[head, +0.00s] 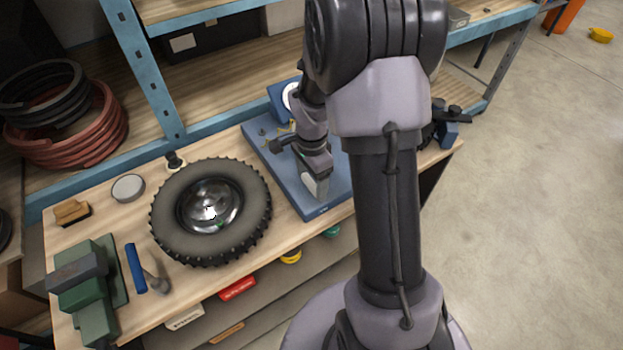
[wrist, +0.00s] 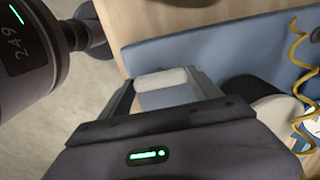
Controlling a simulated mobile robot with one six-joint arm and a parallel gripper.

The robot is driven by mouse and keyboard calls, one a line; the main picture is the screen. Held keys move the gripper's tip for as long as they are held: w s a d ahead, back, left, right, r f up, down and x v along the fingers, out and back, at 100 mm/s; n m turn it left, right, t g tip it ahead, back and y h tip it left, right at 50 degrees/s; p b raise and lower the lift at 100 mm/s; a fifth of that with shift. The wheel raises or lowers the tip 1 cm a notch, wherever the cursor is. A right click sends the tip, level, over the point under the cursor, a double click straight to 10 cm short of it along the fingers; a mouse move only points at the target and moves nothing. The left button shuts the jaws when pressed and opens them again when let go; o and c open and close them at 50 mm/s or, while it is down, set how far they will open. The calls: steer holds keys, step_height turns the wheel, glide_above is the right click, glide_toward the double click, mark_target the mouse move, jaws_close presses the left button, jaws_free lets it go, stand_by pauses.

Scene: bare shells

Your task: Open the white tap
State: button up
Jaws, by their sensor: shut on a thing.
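The white tap handle (head: 309,184) is a small pale block low on the blue panel (head: 265,155), near its front edge. My gripper (head: 314,174) reaches down over the panel and is closed on this handle. In the wrist view the white tap handle (wrist: 161,78) lies between the two fingertips of my gripper (wrist: 165,88), with a finger on each side. The rest of the tap is hidden by my gripper and arm, so I cannot tell how far it is turned.
A large tyre (head: 180,230) lies left of the panel on the wooden bench (head: 105,218). A hammer (head: 137,268) and a green vise (head: 95,290) are farther left. A yellow coiled cord (wrist: 297,45) runs over the panel.

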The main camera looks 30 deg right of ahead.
steer(key=shift+n, duration=0.3)
steer(key=n, duration=0.3)
steer(key=shift+n, duration=0.3)
steer(key=n, duration=0.4)
steer(key=shift+n, duration=0.3)
steer(key=n, duration=0.4)
steer(key=shift+r+n+p, duration=0.1)
steer(key=shift+n+p, duration=0.2)
steer(key=shift+p, duration=0.05)
steer(key=shift+n+p, duration=0.35)
steer(key=shift+n, duration=1.85)
steer(key=o, duration=1.4)
